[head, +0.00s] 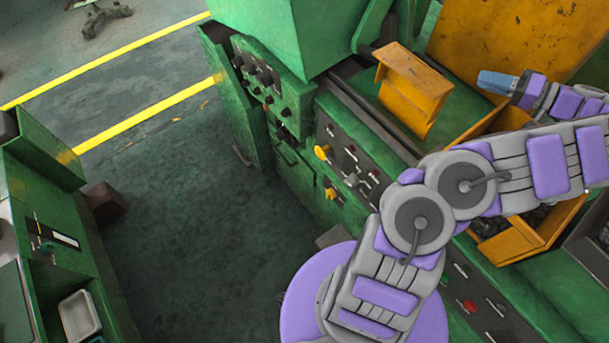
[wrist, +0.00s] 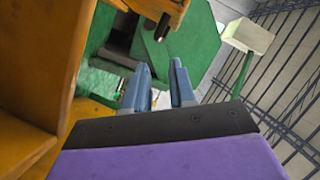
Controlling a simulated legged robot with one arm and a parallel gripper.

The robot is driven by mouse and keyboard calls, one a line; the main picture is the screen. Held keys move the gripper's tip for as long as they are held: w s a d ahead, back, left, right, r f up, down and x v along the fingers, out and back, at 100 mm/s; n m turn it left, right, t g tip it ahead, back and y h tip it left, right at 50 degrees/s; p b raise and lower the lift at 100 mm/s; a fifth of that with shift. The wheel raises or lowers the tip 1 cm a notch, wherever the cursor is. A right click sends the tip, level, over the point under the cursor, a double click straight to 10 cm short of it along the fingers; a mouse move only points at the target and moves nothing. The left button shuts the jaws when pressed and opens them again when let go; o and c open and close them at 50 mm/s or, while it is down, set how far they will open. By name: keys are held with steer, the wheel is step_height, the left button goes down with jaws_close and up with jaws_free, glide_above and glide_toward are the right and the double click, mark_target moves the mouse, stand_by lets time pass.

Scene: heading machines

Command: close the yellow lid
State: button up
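The yellow lid (head: 515,38) is the large worn orange-yellow panel at the upper right of the head view. It stands raised and tilted behind the machine's open yellow box (head: 520,240). My gripper (head: 484,80) is in front of the lid's lower left part in the head view; I cannot tell whether it touches it. In the wrist view the two blue-grey fingers (wrist: 160,88) are apart with nothing between them. A yellow-orange surface (wrist: 40,60) fills the left side there; I cannot tell which part it is.
A yellow bracket-like part (head: 415,85) stands on the green machine (head: 285,35), left of my gripper. A control panel (head: 345,160) with knobs faces the aisle. A green cabinet (head: 45,215) stands at the left. The dark floor (head: 195,190) between them is clear.

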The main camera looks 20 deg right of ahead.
steer(key=v, duration=0.2)
steer(key=n+g+y, duration=0.1)
steer(key=g+y, duration=0.1)
steer(key=g, duration=0.1)
glide_toward(413, 75)
steer(key=w, duration=0.1)
steer(key=w+r, duration=0.2)
steer(key=w, duration=0.1)
steer(key=shift+d, duration=0.1)
steer(key=a, duration=0.2)
steer(key=w+a+g+b, duration=0.1)
steer(key=a, duration=0.1)
steer(key=w+a+n+g+y+b, duration=0.1)
steer(key=a, duration=0.2)
steer(key=shift+w+a, duration=0.1)
steer(key=shift+w, duration=0.15)
steer(key=s+a+f+n+g+h+b, duration=0.1)
steer(key=a+f+g+b, duration=0.3)
steer(key=a, duration=0.7)
steer(key=s+a+f+n+g+b, duration=0.1)
steer(key=a+f+g+b, duration=0.25)
steer(key=a, duration=0.75)
steer(key=s+a+f+g+h+b, duration=0.2)
steer(key=s+a+f+h+b, duration=0.2)
steer(key=s+a+f+b, duration=0.3)
steer(key=s+a+f, duration=0.1)
steer(key=s+a, duration=0.1)
steer(key=shift+a+n, duration=0.3)
steer(key=shift+a, duration=0.1)
